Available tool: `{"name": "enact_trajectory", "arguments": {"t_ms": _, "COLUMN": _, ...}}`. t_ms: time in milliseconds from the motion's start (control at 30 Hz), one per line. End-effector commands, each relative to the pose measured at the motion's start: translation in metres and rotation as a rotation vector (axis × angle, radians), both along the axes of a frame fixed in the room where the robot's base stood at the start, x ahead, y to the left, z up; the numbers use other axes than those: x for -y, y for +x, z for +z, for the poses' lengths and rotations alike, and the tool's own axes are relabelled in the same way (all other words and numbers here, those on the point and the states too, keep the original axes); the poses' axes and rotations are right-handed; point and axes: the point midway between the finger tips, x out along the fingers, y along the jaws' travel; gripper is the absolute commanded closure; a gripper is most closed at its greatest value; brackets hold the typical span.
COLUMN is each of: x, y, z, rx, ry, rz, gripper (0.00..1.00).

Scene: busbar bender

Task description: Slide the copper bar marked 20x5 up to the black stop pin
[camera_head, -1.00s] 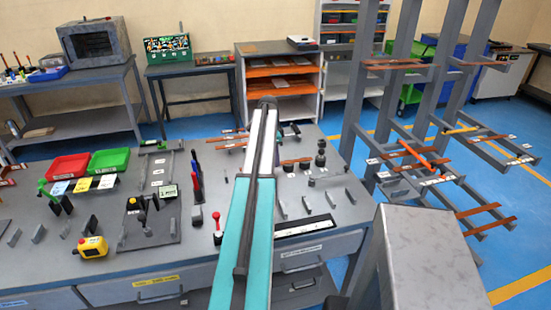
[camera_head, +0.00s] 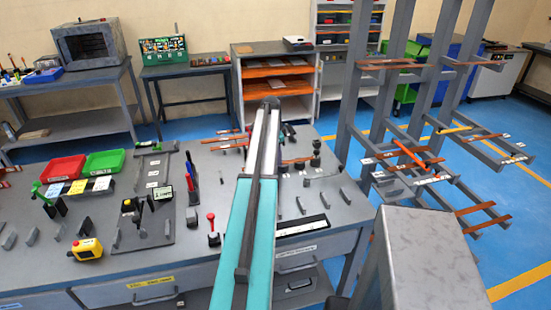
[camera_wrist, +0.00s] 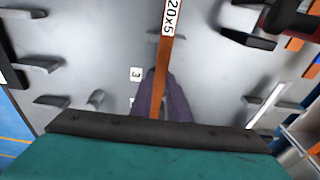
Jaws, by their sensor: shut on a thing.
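The copper bar marked 20x5 (camera_wrist: 166,55) runs up the middle of the wrist view, its white label (camera_wrist: 172,17) near the top edge. My gripper (camera_wrist: 159,73) is shut on the bar, with one dark finger along each side. The bar's far end lies outside the wrist view. In the head view my own arm covers the gripper, and I cannot make out the held bar there. I cannot tell for certain which dark part is the black stop pin.
A white tag marked 3 (camera_wrist: 136,74) lies left of the bar. Several grey supports, one at the left (camera_wrist: 50,100), stand on the grey bench. A dark fixture (camera_wrist: 248,39) is at the upper right. Orange-copper bars lie on the rack (camera_head: 410,155).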

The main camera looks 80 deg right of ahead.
Motion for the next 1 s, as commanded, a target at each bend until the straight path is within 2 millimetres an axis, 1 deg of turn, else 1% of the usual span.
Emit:
{"name": "enact_trajectory", "arguments": {"t_ms": 33, "x": 0.001, "y": -0.003, "z": 0.0, "rx": -0.004, "ry": -0.002, "rz": -0.002, "gripper": 1.0}}
{"name": "enact_trajectory", "arguments": {"t_ms": 167, "x": 0.001, "y": -0.003, "z": 0.0, "rx": -0.004, "ry": -0.002, "rz": -0.002, "gripper": 1.0}}
{"name": "enact_trajectory", "arguments": {"t_ms": 200, "x": 0.001, "y": -0.002, "z": 0.0, "rx": -0.005, "ry": -0.001, "rz": -0.002, "gripper": 0.78}}
{"name": "enact_trajectory", "arguments": {"t_ms": 300, "x": 0.0, "y": -0.001, "z": 0.0, "rx": -0.004, "ry": -0.001, "rz": -0.001, "gripper": 0.63}}
{"name": "enact_trajectory", "arguments": {"t_ms": 733, "x": 0.0, "y": 0.002, "z": 0.003, "rx": 0.0, "ry": 0.0, "rz": 0.001, "gripper": 0.63}}
{"name": "enact_trajectory", "arguments": {"t_ms": 867, "x": 0.0, "y": 0.003, "z": 0.011, "rx": -0.001, "ry": -0.001, "rz": 0.001, "gripper": 0.63}}
{"name": "enact_trajectory", "arguments": {"t_ms": 1000, "x": -0.001, "y": 0.004, "z": 0.024, "rx": -0.001, "ry": -0.001, "rz": 0.001, "gripper": 0.63}}
